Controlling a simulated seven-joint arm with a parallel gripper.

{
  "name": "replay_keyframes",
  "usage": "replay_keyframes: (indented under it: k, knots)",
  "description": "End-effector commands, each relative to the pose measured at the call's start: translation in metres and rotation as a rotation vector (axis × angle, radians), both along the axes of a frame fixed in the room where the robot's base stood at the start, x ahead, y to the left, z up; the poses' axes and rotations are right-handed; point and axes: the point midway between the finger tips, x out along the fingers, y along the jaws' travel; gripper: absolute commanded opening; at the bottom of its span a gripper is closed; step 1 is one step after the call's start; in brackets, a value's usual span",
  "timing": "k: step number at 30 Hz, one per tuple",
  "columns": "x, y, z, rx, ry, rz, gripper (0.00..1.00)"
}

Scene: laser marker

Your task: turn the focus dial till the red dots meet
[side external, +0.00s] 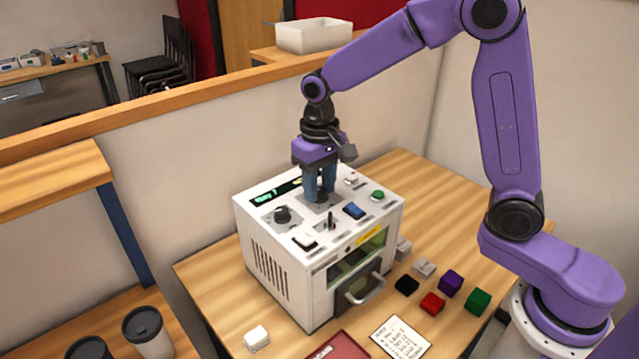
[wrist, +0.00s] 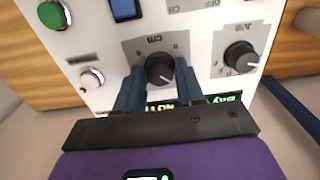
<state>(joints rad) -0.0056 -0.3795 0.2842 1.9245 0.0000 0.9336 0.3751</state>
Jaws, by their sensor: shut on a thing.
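The white laser marker (side external: 255,245) stands on the wooden table, with dials, switches and a green-lit display (side external: 265,197) on its sloped top. My gripper (side external: 320,198) points down at the top panel. In the wrist view its two blue fingers (wrist: 158,76) are shut on a black dial (wrist: 160,67) with a white pointer line, one finger on each side. A second black dial (wrist: 240,57) is free; it also shows left of my gripper in the side view (side external: 282,214). The dial labels are too small to read surely. No red dots are visible in either view.
Near the held dial are a blue switch (side external: 353,210), a green button (side external: 377,195) and an upright toggle (side external: 330,222). The door handle (side external: 363,290) sticks out in front. Several small cubes, including a red one (side external: 432,303), and a written card (side external: 400,338) lie before the machine.

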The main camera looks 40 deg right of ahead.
Motion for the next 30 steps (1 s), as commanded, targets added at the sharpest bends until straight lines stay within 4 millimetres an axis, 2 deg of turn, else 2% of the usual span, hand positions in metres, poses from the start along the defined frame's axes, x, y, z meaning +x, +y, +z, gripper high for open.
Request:
replay_keyframes:
  k: [13,14,15,16,25,30]
  knots:
    - [0.001,0.000,0.001,0.001,-0.003,-0.011,0.07]
    - [0.001,0.000,0.001,0.001,-0.003,-0.011,0.44]
    - [0.001,0.000,0.001,0.001,-0.003,-0.011,0.57]
    - [0.001,0.000,0.001,0.001,-0.003,-0.011,0.63]
    - [0.000,0.000,0.001,0.001,-0.002,-0.010,0.63]
    - [0.001,0.001,0.015,0.002,-0.005,-0.010,0.63]
